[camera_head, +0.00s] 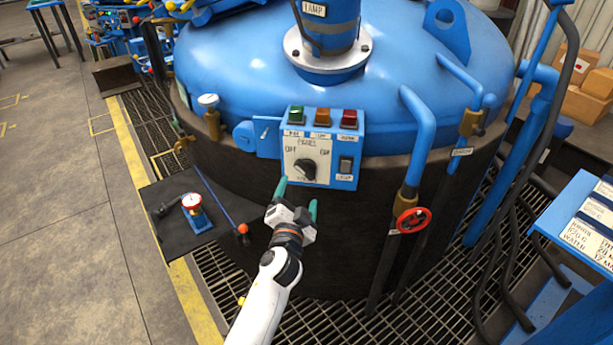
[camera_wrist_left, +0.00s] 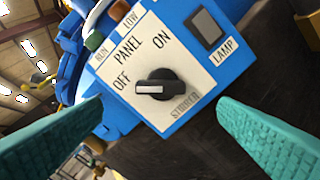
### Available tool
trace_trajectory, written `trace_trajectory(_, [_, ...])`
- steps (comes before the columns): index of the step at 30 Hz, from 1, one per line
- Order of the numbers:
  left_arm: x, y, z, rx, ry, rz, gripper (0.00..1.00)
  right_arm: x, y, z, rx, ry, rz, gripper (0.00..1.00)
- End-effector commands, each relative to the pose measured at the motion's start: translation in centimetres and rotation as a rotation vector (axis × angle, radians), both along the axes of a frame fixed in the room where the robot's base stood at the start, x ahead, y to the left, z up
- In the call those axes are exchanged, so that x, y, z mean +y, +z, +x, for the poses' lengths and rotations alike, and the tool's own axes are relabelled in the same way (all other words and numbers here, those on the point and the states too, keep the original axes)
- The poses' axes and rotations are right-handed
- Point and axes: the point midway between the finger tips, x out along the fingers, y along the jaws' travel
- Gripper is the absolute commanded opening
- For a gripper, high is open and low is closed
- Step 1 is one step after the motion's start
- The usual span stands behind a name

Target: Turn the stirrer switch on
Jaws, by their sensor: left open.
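The stirrer switch (camera_head: 305,170) is a black rotary knob on the white face of a blue control panel (camera_head: 346,182) on the furnace side. In the left wrist view the knob (camera_wrist_left: 160,90) sits above the STIRRER label, and its white mark points left, toward OFF. ON is printed up and to the right of OFF there. My left gripper (camera_head: 297,196) is open and empty just below and in front of the panel. In the left wrist view its teal fingers (camera_wrist_left: 160,112) are spread either side of the knob, apart from it. My right gripper is not in view.
A rocker switch labelled LAMP (camera_head: 346,165) is right of the knob. Green, orange and red lamps (camera_head: 322,117) top the panel. A red valve wheel (camera_head: 412,220) and pipes stand to the right. A red-and-white gauge (camera_head: 192,202) rests on a dark shelf (camera_head: 165,225) at left.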

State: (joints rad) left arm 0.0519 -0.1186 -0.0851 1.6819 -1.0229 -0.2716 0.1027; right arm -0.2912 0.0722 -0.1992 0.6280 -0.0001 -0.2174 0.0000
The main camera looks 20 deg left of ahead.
Motion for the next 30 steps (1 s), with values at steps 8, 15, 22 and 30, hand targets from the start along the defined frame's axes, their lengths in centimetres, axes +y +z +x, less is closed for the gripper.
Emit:
trace_trajectory(8, [0.7,0.0,5.6,0.0,0.0,0.0,0.83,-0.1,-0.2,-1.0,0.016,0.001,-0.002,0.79])
trace_trajectory(15, [1.1,-0.1,8.0,0.001,0.0,-0.001,0.83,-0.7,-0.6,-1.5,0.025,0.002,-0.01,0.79])
trace_trajectory(22, [1.2,-0.1,8.3,0.002,-0.001,-0.001,0.83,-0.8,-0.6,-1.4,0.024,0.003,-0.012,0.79])
trace_trajectory(30, [1.2,-0.1,8.3,0.002,-0.001,-0.001,0.57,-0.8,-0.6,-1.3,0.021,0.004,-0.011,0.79])
